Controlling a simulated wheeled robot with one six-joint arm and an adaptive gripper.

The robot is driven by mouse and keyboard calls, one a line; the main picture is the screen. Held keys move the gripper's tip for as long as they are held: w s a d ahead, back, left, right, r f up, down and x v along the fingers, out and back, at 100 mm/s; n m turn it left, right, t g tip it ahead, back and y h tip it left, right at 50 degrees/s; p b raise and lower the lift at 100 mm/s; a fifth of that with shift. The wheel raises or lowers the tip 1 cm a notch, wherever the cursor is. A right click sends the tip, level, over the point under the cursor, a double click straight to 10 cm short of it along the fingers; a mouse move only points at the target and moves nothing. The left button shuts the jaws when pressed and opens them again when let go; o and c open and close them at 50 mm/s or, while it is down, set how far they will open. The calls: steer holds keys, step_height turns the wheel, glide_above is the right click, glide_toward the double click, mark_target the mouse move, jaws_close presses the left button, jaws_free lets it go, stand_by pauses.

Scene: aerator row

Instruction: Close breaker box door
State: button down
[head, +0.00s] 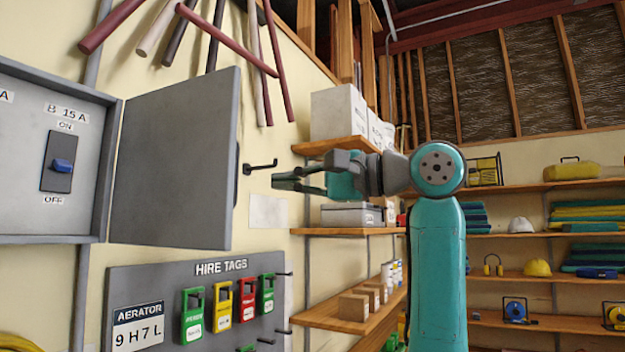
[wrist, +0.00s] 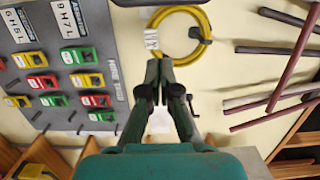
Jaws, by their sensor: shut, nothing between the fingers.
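The breaker box (head: 40,150) is on the wall at the left of the head view, with a blue breaker switch (head: 62,166) between ON and OFF labels. Its grey door (head: 175,165) stands open, swung out to the right from the hinge side. A dark part (head: 238,172), perhaps a handle, shows at the door's free edge. My gripper (head: 276,181) is to the right of that edge, with a gap in the picture; depth is hard to judge. In the wrist view my gripper (wrist: 158,62) has its fingertips together and empty. I cannot identify the door there.
The hire tags board (head: 235,305) hangs below the door; it also shows in the wrist view (wrist: 85,20). A wall hook (head: 262,166) is behind my fingers. Wooden shelves (head: 345,231) with boxes are at the right. Poles (head: 225,40) hang above, and a yellow coil (wrist: 180,35) hangs on the wall.

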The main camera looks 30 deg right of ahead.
steer(key=shift+s+a, duration=0.1)
steer(key=shift+a, duration=2.5)
